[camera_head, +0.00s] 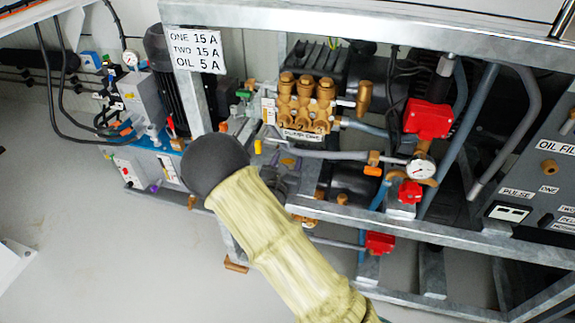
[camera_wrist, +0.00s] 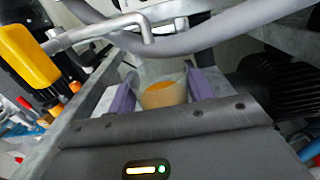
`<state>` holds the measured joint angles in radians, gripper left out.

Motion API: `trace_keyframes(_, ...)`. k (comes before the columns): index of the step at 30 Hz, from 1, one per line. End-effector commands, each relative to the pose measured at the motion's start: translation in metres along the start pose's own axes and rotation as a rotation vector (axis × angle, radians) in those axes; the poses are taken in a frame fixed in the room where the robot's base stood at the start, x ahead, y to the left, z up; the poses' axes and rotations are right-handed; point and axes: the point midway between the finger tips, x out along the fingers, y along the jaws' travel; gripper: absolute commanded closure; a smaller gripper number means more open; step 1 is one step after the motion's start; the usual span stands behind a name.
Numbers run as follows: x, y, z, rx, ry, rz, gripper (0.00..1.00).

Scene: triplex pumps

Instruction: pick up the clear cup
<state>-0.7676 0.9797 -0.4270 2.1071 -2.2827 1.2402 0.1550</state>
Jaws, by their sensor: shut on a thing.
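In the wrist view my gripper (camera_wrist: 163,92) has its two purple fingers on either side of a small round cup (camera_wrist: 164,97). The fingers are shut on it. The cup looks see-through tan, with an orange patch at its top. Its lower part is hidden behind the dark gripper body, so I cannot tell whether it rests on anything. In the head view my arm, with its pale sleeve and dark round end, reaches into the pump frame. I cannot clearly make out the gripper or cup there.
A bent grey pipe (camera_wrist: 205,38) passes close beyond the fingers. A yellow part (camera_wrist: 28,57) is at left. The metal frame (camera_head: 400,225) surrounds the brass pump head (camera_head: 307,95), gauge (camera_head: 420,167) and red valve (camera_head: 428,118). Open floor (camera_head: 70,190) lies at left.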

Motion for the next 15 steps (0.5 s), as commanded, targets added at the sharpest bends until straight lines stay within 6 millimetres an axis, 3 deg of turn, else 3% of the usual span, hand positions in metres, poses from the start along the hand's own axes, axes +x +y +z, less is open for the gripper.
trace_keyframes(15, 0.000, 0.000, 0.011, 0.000, -0.001, 0.000, 0.76)
